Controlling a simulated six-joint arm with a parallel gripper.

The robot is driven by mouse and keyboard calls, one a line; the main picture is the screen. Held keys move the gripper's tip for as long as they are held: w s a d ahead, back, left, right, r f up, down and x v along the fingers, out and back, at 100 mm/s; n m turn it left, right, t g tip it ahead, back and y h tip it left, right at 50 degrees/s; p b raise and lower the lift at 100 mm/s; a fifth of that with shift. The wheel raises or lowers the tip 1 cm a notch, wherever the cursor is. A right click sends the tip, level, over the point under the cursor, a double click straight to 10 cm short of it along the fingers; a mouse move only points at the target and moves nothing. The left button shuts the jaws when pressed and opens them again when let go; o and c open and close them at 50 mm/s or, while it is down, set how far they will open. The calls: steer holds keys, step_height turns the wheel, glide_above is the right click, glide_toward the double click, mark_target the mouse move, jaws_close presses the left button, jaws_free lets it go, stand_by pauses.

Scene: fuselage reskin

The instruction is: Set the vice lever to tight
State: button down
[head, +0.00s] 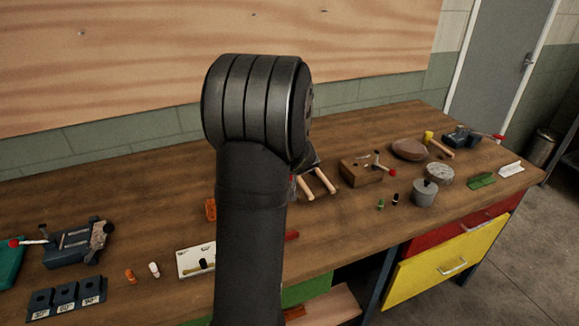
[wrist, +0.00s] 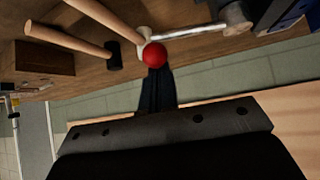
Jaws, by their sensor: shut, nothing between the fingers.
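In the wrist view a red ball knob (wrist: 154,54) sits on the end of a silver lever (wrist: 195,32). The lever runs right to a grey metal pivot (wrist: 236,16), with part of a blue body (wrist: 285,14) beside it, probably the vice. My gripper (wrist: 156,72) is shut and empty. Its dark fingertips are right at the knob, which partly covers them; I cannot tell whether they touch. In the head view my arm hides the gripper and this lever.
Wooden-handled tools (head: 318,185) and a wooden block (head: 362,171) lie right of my arm. Other blue vices with red-knobbed levers stand at left (head: 75,243) and far right (head: 462,137). A plywood panel (head: 130,60) rises behind the bench.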

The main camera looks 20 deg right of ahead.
steer(key=shift+s+a, duration=0.25)
steer(key=shift+s, duration=0.45)
steer(key=s+a, duration=0.4)
steer(key=shift+s+a, duration=0.15)
steer(key=shift+a, duration=0.15)
steer(key=shift+f, duration=0.2)
steer(key=w+d+r, duration=0.2)
steer(key=d, duration=0.1)
steer(key=s+a+r, duration=0.3)
steer(key=a+r, duration=0.3)
steer(key=shift+s+r, duration=0.25)
steer(key=shift+r, duration=0.15)
